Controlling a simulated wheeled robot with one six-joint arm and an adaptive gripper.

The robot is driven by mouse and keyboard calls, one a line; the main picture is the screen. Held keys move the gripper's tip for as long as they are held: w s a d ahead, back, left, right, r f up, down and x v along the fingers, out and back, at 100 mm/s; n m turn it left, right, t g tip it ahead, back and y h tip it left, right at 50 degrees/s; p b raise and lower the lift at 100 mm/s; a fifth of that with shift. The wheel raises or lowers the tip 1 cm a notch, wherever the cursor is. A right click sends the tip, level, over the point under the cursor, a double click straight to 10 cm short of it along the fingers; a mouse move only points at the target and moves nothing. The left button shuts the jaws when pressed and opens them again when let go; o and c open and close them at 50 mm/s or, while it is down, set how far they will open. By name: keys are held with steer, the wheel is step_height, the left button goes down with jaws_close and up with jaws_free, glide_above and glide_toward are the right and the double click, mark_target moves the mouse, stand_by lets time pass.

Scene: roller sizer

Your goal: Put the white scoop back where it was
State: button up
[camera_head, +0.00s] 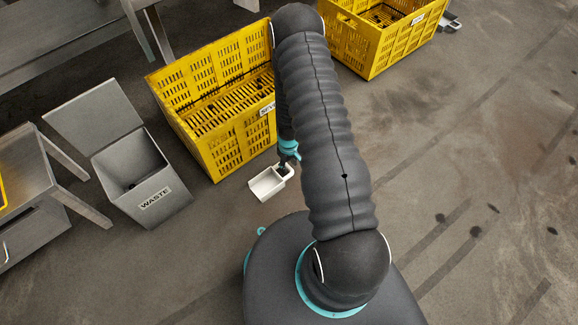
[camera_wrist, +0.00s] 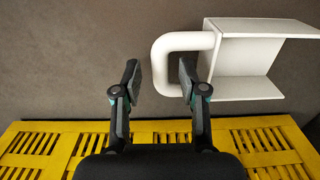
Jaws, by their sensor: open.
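The white scoop (camera_head: 267,184) is beside the front of the middle yellow crate, just below my gripper (camera_head: 289,156) in the head view. In the wrist view the scoop (camera_wrist: 252,60) is at the upper right, with its looped handle pointing left. My gripper (camera_wrist: 160,74) is open there, with one finger on each side of the handle's outer bar. The right finger is inside the handle loop. Both fingers look apart from the bar. Whether the scoop rests on the floor is hard to tell.
The middle yellow crate (camera_head: 230,142) stands close behind the scoop. A grey bin marked WASTE (camera_head: 165,209) with a raised lid is to the left. Another yellow crate (camera_head: 384,48) is at the back right. A metal table (camera_head: 26,170) is at the far left. The floor at right is clear.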

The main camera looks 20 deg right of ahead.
steer(key=s+a+r+m+t, duration=0.1)
steer(key=a+r, duration=0.1)
steer(key=r, duration=1.8)
steer(key=s+a+r+m+t, duration=0.1)
steer(key=a+r+t, duration=0.1)
steer(key=r, duration=1.8)
steer(key=s+a+r+m+t, duration=0.1)
steer(key=s+a+r+t, duration=0.1)
steer(key=s+r, duration=1.5)
steer(key=shift+s+a+r+m+t+p, duration=0.3)
steer(key=shift+s+a+p, duration=0.25)
steer(key=shift+s, duration=0.85)
steer(key=shift+a, duration=0.1)
